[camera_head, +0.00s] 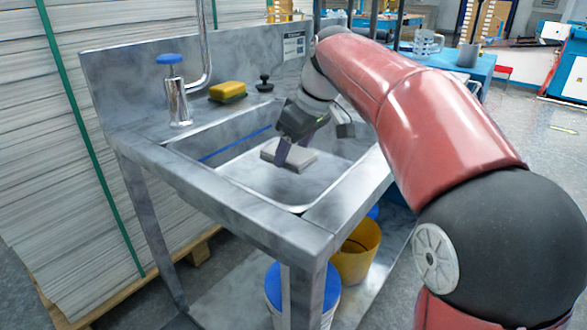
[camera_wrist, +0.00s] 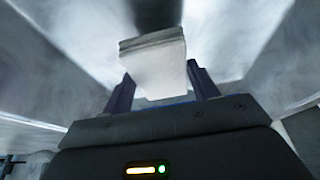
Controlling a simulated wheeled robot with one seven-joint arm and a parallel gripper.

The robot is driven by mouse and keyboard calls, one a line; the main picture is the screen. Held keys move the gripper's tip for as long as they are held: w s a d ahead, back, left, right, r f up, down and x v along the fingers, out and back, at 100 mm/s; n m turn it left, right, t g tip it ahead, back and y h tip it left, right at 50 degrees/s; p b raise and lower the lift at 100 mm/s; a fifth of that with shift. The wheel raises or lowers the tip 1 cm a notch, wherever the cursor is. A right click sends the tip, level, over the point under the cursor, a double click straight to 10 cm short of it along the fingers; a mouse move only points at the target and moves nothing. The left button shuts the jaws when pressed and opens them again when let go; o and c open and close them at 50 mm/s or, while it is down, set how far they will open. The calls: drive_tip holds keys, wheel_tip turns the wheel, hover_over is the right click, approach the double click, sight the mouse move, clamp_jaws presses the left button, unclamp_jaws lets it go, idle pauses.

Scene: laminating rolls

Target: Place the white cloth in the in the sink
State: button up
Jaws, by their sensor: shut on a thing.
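The white cloth (camera_head: 289,154) is a folded, flat, pale block over the sink basin in the head view. My gripper (camera_head: 284,151) reaches down into the sink (camera_head: 240,179) and is shut on the cloth. In the wrist view the cloth (camera_wrist: 155,66) sits between the two dark fingers of my gripper (camera_wrist: 162,90). The cloth is inside the outline of the basin. I cannot tell whether its underside touches the basin floor.
A faucet with a blue knob (camera_head: 174,90) stands at the sink's back left. A yellow sponge (camera_head: 228,91) and a black stopper (camera_head: 264,83) lie on the back ledge. A yellow bucket (camera_head: 357,252) and a white-and-blue bucket (camera_head: 274,292) stand below.

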sight(298, 154)
drive_tip(key=shift+f+b, duration=0.3)
drive_tip(key=shift+f, duration=1.55)
drive_tip(key=shift+f, duration=0.2)
drive_tip(key=o, duration=0.9)
drive_tip(key=shift+o, duration=0.2)
drive_tip(key=shift+r, duration=0.1)
drive_tip(key=p+v, duration=0.2)
drive_tip(key=v, duration=1)
drive_tip(key=shift+r, duration=0.1)
